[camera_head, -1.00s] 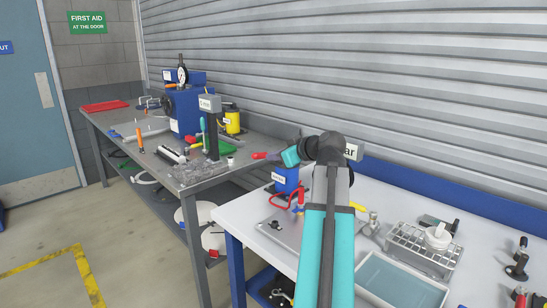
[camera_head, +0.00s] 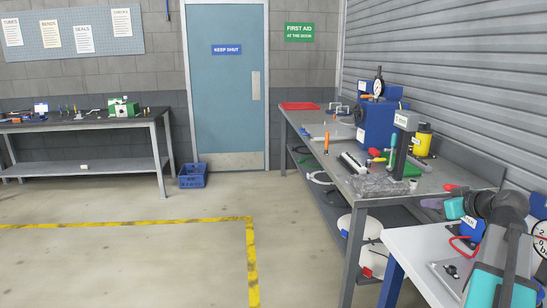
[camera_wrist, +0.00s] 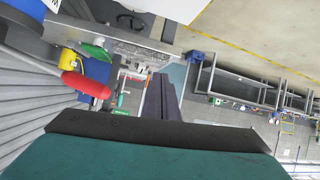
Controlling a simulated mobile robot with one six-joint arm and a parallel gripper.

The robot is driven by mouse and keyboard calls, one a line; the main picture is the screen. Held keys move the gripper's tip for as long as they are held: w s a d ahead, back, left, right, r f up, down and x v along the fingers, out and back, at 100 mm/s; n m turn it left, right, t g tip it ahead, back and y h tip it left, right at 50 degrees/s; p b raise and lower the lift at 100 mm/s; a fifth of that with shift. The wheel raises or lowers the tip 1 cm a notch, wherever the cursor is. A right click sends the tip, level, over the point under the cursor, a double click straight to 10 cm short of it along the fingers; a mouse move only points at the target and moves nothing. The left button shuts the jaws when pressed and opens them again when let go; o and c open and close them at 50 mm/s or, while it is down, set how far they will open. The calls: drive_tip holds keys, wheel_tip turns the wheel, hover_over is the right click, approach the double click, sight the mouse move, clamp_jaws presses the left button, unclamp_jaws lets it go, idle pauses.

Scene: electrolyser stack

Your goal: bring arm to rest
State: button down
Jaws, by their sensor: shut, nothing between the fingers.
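My arm (camera_head: 500,240), teal and dark grey, stands at the right edge of the head view, over the white bench. The fingers point out over the floor and the grey workbench, touching nothing that I can see.
The white bench (camera_head: 415,245) is under my arm. A grey workbench (camera_head: 345,185) with a blue machine (camera_head: 376,122) and a yellow container (camera_head: 422,141) stands beyond. A blue crate (camera_head: 193,175) sits by the door (camera_head: 226,90). The floor at left is clear.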

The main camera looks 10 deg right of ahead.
drive_tip(key=w+a+f+n+g+y, duration=0.15)
drive_tip(key=w+a+f, duration=0.25)
drive_tip(key=a+f, duration=0.6)
drive_tip(key=w+a+f+g+y, duration=0.2)
drive_tip(key=w+a+f, duration=0.2)
drive_tip(key=a+f, duration=0.6)
drive_tip(key=s+a+f+n+g+y, duration=0.1)
drive_tip(key=s+a+f+g, duration=0.2)
drive_tip(key=a+f, duration=0.7)
drive_tip(key=s+a+f+g+y, duration=0.1)
drive_tip(key=s+a+f+g, duration=0.15)
drive_tip(key=a+f, duration=0.8)
drive_tip(key=s+a+f+g+h, duration=0.1)
drive_tip(key=s+a+f+g, duration=0.25)
drive_tip(key=s+f, duration=0.6)
drive_tip(key=s+a+f+g+h, duration=0.15)
drive_tip(key=s+a+f, duration=0.25)
drive_tip(key=s+f, duration=0.6)
drive_tip(key=s+d+f+m+g+h, duration=0.1)
drive_tip(key=s+d+f+m+g, duration=0.1)
drive_tip(key=s, duration=0.5)
drive_tip(key=s+d+f+m+g+h, duration=0.2)
drive_tip(key=s+f, duration=0.3)
drive_tip(key=s, duration=0.3)
drive_tip(key=shift+s+f+p, duration=0.2)
drive_tip(key=shift+f+p, duration=0.1)
drive_tip(key=shift+p, duration=0.05)
drive_tip(key=shift+d, duration=0.1)
